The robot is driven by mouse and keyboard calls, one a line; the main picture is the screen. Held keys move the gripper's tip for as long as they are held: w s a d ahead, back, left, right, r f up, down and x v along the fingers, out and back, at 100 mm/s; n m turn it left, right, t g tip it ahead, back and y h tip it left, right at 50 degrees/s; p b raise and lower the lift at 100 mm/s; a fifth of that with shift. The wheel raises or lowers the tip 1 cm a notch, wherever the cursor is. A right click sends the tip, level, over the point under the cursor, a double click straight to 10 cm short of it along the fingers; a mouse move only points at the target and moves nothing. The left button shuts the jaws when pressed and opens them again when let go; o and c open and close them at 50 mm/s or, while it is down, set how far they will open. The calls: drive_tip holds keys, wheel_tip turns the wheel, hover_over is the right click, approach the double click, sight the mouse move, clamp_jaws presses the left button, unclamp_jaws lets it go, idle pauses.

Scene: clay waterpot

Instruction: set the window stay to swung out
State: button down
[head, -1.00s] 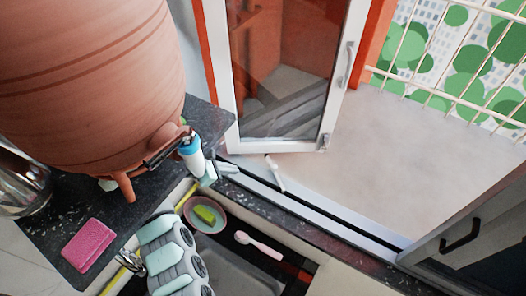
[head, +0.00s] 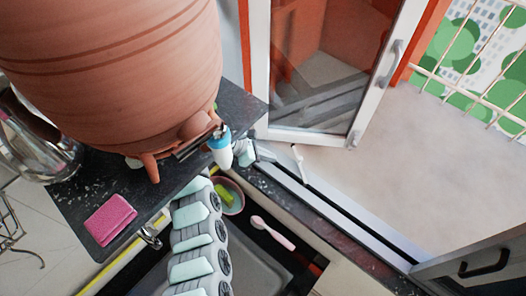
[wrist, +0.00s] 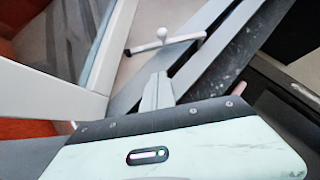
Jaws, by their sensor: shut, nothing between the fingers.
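The window stay is a thin pale bar (wrist: 185,40) with a round white knob, lying across the sill beside the open window sash in the wrist view. It also shows in the head view as a small white bar (head: 298,160) near the sash's lower edge. The glazed sash (head: 325,70) stands open outward. My gripper (wrist: 157,90) is shut and empty, its fingers pointing toward the stay with a small gap visible in the wrist view.
A large clay waterpot (head: 110,70) with a tap stands on the dark counter (head: 80,190) at left, beside a pink sponge (head: 109,220). A bowl (head: 236,203) and a pink brush (head: 272,233) lie near the sink. The ledge (head: 400,150) beyond the sill is clear.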

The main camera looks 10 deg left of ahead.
sight(289, 162)
drive_tip(key=x, duration=0.4)
drive_tip(key=shift+d+f, duration=0.1)
drive_tip(key=shift+f, duration=0.05)
drive_tip(key=d, duration=0.1)
drive_tip(key=w+d, duration=0.1)
drive_tip(key=d+p, duration=0.1)
drive_tip(key=shift+w+d, duration=0.1)
drive_tip(key=shift+w, duration=0.15)
drive_tip(key=shift+d, duration=0.15)
drive_tip(key=shift+b, duration=0.35)
drive_tip(key=shift+w+d+f+b, duration=0.1)
drive_tip(key=shift+d+f+b, duration=0.1)
drive_tip(key=shift+b, duration=0.45)
drive_tip(key=shift+r+m, duration=0.15)
drive_tip(key=shift+m, duration=0.15)
drive_tip(key=shift+w+g+b, duration=0.15)
drive_tip(key=shift+g+b, duration=0.15)
drive_tip(key=shift+b, duration=0.25)
